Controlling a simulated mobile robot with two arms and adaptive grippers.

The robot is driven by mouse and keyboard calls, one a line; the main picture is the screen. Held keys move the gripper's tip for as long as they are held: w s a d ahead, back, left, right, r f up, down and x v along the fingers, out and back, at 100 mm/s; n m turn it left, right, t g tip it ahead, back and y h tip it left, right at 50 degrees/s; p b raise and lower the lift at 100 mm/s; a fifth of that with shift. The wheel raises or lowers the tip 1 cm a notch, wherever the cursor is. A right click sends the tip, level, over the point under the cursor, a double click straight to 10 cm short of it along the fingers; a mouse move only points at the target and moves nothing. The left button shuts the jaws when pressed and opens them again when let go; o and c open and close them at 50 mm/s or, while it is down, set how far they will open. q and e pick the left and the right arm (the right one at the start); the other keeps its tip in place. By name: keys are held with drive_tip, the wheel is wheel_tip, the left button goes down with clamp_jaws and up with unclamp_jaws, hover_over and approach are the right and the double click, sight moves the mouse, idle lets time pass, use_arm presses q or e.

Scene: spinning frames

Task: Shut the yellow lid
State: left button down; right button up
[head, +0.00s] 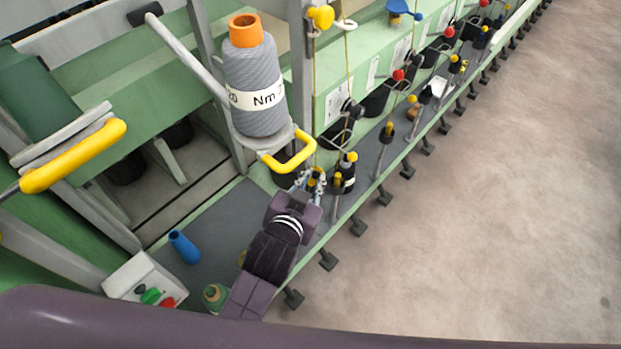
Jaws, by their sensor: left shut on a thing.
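My left gripper (310,184) reaches in from the bottom of the head view, at the front edge of the green machine. Its fingers are shut on a small yellow piece, which I take to be the yellow lid (315,174). The fingers hide much of it, so I cannot tell how far it is closed. A dark unit with a yellow top (338,181) stands just to the right of the fingers. My right gripper is not in view.
A grey yarn cone (255,95) with an orange top stands above a yellow loop handle (290,155), close behind my gripper. A blue tube (184,247) and a button box (141,281) are at lower left. Similar stations line the edge. The floor at right is clear.

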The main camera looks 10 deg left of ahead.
use_arm(q)
drive_tip(key=shift+w+d+g+y, duration=0.15)
drive_tip(key=shift+w+g+y, duration=0.15)
drive_tip(key=shift+g, duration=0.3)
drive_tip(key=c, duration=1.9)
unclamp_jaws()
drive_tip(key=shift+c, duration=0.2)
drive_tip(key=v, duration=0.7)
drive_tip(key=shift+s+r, duration=0.2)
